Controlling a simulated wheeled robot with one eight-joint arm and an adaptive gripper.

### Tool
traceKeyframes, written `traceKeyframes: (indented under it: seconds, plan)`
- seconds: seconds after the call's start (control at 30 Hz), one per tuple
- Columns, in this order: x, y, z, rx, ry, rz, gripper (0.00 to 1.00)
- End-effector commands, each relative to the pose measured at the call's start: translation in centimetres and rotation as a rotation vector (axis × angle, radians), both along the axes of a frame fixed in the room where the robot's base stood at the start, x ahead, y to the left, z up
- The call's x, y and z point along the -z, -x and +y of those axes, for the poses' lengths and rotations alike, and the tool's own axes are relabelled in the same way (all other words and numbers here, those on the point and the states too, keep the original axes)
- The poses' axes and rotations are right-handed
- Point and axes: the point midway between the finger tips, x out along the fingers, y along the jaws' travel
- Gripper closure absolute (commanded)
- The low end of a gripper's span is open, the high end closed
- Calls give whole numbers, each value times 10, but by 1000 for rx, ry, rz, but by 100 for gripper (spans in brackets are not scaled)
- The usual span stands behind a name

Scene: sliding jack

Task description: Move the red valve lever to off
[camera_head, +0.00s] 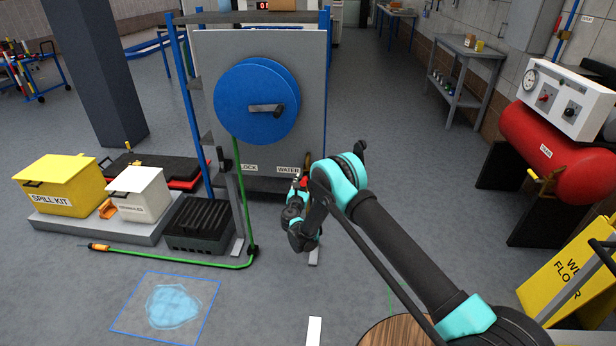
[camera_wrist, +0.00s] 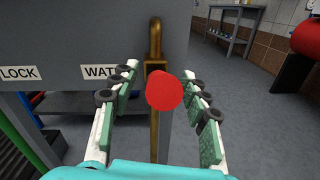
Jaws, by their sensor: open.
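The red valve lever (camera_wrist: 165,91) shows in the wrist view as a round red end facing the camera, in front of a brass pipe (camera_wrist: 155,40) on the grey panel's right side. My gripper (camera_wrist: 162,75) is open, one finger on each side of the red end. Gaps show on both sides, and I cannot tell whether either finger touches it. In the head view, a small bit of red (camera_head: 303,183) shows beside the WATER label, mostly hidden by my arm. The lever's length and angle are hard to judge end-on.
The grey panel (camera_head: 213,75) carries a blue hose reel (camera_head: 240,85) and the labels LOCK and WATER (camera_head: 288,170). A green hose (camera_head: 180,258) runs down and along the floor. A red tank (camera_head: 530,150) and yellow floor sign (camera_head: 570,265) stand at the right.

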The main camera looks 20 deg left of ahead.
Motion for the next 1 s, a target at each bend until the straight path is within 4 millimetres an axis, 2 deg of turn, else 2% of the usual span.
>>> traceKeyframes:
  seconds: [0.3,0.67,1.0]
  plan:
    - [0,0,1,-1,0,0,55]
    - [0,0,0,-1,0,0,100]
    - [-1,0,0,-1,1,4,100]
